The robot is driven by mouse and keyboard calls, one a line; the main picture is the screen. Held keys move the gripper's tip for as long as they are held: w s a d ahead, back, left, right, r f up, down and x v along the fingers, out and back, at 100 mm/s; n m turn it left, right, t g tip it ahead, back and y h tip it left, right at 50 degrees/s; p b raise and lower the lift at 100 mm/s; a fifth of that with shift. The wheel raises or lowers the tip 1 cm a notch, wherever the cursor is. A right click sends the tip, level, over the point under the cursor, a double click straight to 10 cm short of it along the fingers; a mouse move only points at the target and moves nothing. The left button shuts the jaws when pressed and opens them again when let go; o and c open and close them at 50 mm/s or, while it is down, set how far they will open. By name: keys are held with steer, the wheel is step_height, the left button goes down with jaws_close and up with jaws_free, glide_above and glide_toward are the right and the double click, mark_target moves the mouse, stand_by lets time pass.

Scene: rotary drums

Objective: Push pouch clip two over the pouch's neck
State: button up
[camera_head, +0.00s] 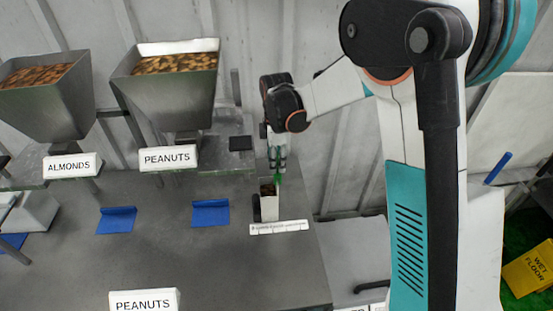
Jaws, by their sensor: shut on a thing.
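The pouch (269,208) stands upright near the right end of the grey table, pale with brown contents showing near its top. My gripper (277,160) points down just above it, shut on a small green clip (279,179). The clip is at the pouch's top right. Whether it is around the neck or only beside it is too small to tell. No mark shows which clip it is.
Hoppers of almonds (52,108) and peanuts (172,100) stand at the back left. Blue pieces (117,220) (210,213) lie on the table (220,275). A white labelled strip (279,227) lies before the pouch. A yellow wet-floor sign (530,268) is at far right.

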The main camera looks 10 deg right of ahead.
steer(key=shift+f+b, duration=1.05)
steer(key=shift+f, duration=0.3)
steer(key=o, duration=1)
steer(key=shift+c, duration=0.2)
step_height(320, 180, up, 12)
